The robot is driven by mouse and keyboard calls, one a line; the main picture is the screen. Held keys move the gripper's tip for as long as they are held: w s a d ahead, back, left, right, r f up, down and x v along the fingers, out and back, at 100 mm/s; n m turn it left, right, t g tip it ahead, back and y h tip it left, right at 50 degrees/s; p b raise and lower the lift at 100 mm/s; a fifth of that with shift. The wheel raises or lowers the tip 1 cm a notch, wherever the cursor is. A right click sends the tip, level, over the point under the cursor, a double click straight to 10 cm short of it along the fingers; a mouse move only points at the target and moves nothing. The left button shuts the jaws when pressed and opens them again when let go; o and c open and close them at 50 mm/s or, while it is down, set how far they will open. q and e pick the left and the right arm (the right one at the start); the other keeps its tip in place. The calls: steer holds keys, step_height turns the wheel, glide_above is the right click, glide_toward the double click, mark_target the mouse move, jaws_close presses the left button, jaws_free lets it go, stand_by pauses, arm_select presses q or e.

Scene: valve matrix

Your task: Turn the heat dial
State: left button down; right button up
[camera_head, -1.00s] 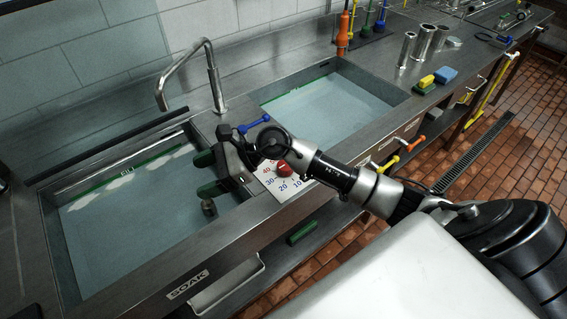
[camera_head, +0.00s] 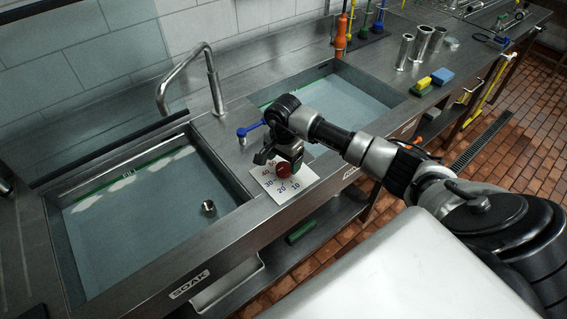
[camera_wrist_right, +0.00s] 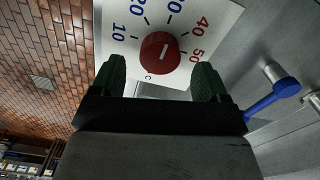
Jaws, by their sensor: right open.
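The heat dial is a round red knob (camera_head: 284,170) with a white pointer line, on a white plate (camera_head: 305,178) with numbers from 10 to 50. The plate lies on the steel divider between two sinks. In the right wrist view the red knob (camera_wrist_right: 159,52) shows ahead, between and beyond the green fingertips, with no clear contact. My right gripper (camera_head: 279,157) is above the dial in the head view, partly covering the plate's top. Its two fingers (camera_wrist_right: 160,80) are apart and empty. My left gripper is not identifiable.
A blue lever (camera_head: 250,128) stands just left of my right gripper, also near the right finger in the wrist view (camera_wrist_right: 272,98). A tall faucet (camera_head: 190,80) rises behind. The left sink (camera_head: 110,235) holds water and a small metal piece (camera_head: 208,207).

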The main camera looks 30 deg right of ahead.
mark_target(284, 167)
steer(key=shift+f, duration=1.7)
steer(key=c, duration=0.9)
